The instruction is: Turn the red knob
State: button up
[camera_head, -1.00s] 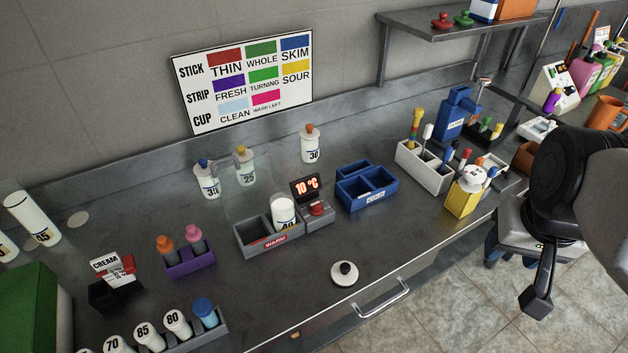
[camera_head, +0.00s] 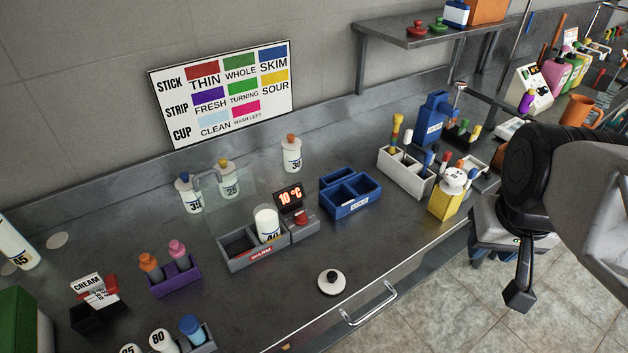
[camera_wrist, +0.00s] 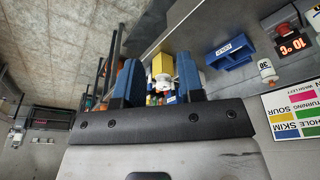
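A red knob (camera_head: 301,217) sits on the grey warm unit (camera_head: 254,261), just below the 10 °C display (camera_head: 290,197). A white bottle (camera_head: 266,223) stands in a slot of that unit beside the knob. In the head view my arm is at the right edge, over the floor in front of the counter and well away from the knob.
A blue divided box (camera_head: 350,205) stands right of the knob. A white-and-black round piece (camera_head: 332,283) lies in front, near the counter edge. A yellow box (camera_head: 446,204) stands nearer my arm. Red (camera_head: 417,27) and green (camera_head: 438,24) knobbed pieces sit on the shelf.

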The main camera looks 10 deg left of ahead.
jog(key=w+a+f+n, duration=0.1)
jog(key=w+a+n, duration=0.5)
jog(key=w+n, duration=0.15)
jog(key=n+g, duration=0.2)
jog(key=n, duration=1.9)
send_over(300, 214)
notch_tip(300, 214, down, 12)
jog(key=shift+d+r, duration=0.15)
jog(key=shift+f, duration=3.9)
